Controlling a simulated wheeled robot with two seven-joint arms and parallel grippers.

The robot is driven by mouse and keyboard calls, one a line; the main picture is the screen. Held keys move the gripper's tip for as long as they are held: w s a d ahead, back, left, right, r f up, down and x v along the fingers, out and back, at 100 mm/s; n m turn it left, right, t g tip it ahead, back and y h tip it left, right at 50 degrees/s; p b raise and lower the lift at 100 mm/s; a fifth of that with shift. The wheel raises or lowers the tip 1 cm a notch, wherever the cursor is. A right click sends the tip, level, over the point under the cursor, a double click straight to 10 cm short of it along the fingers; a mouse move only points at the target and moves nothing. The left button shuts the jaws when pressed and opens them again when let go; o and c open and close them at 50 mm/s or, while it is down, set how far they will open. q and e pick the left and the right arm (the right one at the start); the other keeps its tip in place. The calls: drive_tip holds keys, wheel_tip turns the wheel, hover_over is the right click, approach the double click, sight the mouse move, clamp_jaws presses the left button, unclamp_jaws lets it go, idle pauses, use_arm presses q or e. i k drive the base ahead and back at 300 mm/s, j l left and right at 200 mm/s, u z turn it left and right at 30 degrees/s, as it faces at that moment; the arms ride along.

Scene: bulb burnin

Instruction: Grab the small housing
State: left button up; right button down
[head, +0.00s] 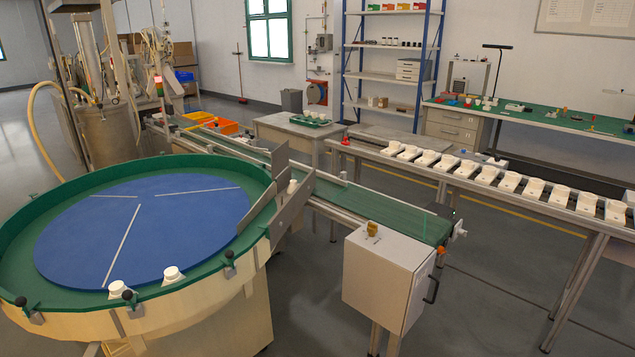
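Two small white housings sit at the front rim of the round rotary table, one (117,289) at the left and one (171,274) to its right. Another small white piece (292,187) stands between the metal guide plates at the table's outlet. Several white pieces (535,188) sit in a row on the rail bench at the right. I cannot tell which one the task calls the small housing. Neither of my grippers is in view.
The rotary table (75,180) has a blue disc and a green rim. A green conveyor (380,208) runs from the back left to a grey control box (385,275). Open floor lies between the conveyor and the rail bench.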

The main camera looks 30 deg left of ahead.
sight(292, 185)
drive_tip(key=i+u, duration=0.1)
drive_tip(key=i, duration=0.55)
drive_tip(key=i+l+u, duration=0.1)
drive_tip(key=i, duration=0.55)
drive_tip(key=l, duration=0.1)
